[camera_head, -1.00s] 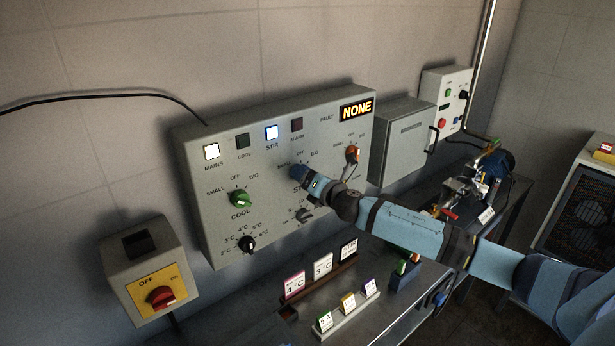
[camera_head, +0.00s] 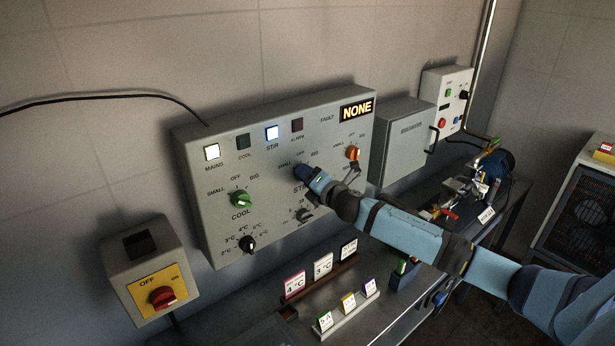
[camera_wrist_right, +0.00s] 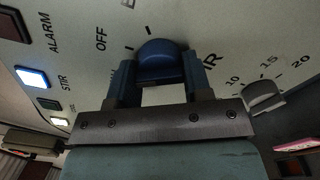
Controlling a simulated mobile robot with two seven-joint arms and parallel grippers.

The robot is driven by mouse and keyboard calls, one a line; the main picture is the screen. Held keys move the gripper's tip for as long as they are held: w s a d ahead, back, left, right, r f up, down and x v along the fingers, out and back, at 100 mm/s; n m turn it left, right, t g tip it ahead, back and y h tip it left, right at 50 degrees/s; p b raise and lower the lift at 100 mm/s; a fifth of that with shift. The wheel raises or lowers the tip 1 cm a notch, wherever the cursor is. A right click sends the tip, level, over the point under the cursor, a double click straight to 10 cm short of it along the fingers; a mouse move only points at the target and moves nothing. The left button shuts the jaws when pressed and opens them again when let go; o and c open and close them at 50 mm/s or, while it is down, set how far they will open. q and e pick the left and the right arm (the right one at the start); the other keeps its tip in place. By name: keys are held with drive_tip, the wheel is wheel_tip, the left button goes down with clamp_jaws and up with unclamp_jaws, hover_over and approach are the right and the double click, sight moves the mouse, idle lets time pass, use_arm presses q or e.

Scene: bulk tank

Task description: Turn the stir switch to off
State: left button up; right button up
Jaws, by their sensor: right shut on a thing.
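The stir switch is a blue knob (camera_head: 302,172) on the grey control panel (camera_head: 228,226), and it also shows in the right wrist view (camera_wrist_right: 161,58). My right gripper (camera_head: 311,177) is shut on it, with one finger on each side in the right wrist view (camera_wrist_right: 160,80). The fingers partly cover the knob and its lettering, so I cannot tell which mark it points to. The OFF mark (camera_wrist_right: 101,40) is left of the knob in the wrist view. The stir lamp (camera_head: 272,132) is lit blue-white. My left gripper is not in view.
A green cool knob (camera_head: 241,199), a black temperature knob (camera_head: 247,244) and an orange knob (camera_head: 353,153) are on the same panel. A red mains switch (camera_head: 161,297) is at lower left. Small cards (camera_head: 322,265) stand on the bench below my arm.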

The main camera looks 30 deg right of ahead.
drive_tip(key=m+p, duration=0.1)
drive_tip(key=m, duration=0.5)
drive_tip(key=shift+m, duration=0.3)
idle(0.4)
drive_tip(key=o, duration=0.9)
drive_tip(key=s+d+b, duration=0.1)
drive_tip(key=s+b, duration=0.2)
drive_tip(key=s, duration=1)
drive_tip(key=shift+s, duration=0.4)
